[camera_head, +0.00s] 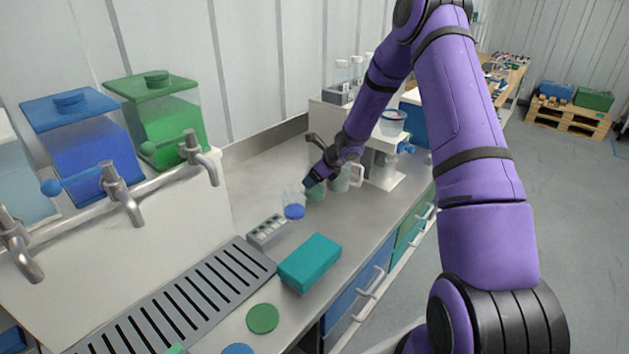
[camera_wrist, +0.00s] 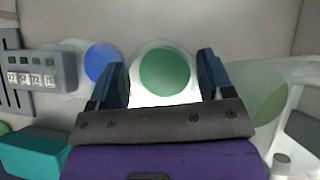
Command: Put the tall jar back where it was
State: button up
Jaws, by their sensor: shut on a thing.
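My gripper (camera_head: 315,181) is low over the steel counter, its fingers shut on a clear round jar with green contents (camera_head: 317,193). In the wrist view my gripper (camera_wrist: 163,70) has one finger on each side of this jar (camera_wrist: 165,72). A clear jar with blue contents (camera_head: 294,207) stands just left of it, and also shows in the wrist view (camera_wrist: 100,62). A clear jug with a handle (camera_head: 354,174) stands close on the right; green shows through it in the wrist view (camera_wrist: 268,105). I cannot tell whether the held jar touches the counter.
A grey slotted block (camera_head: 267,232) and a teal box (camera_head: 310,262) lie in front of the jars. A drip grate (camera_head: 190,300) lies under the taps (camera_head: 125,205). A green disc (camera_head: 263,318) and a blue disc (camera_head: 237,349) lie near the front. Bare counter (camera_head: 255,180) is behind.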

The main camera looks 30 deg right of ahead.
jog(key=shift+f, duration=0.65)
jog(key=shift+f, duration=0.15)
jog(key=o, duration=0.8)
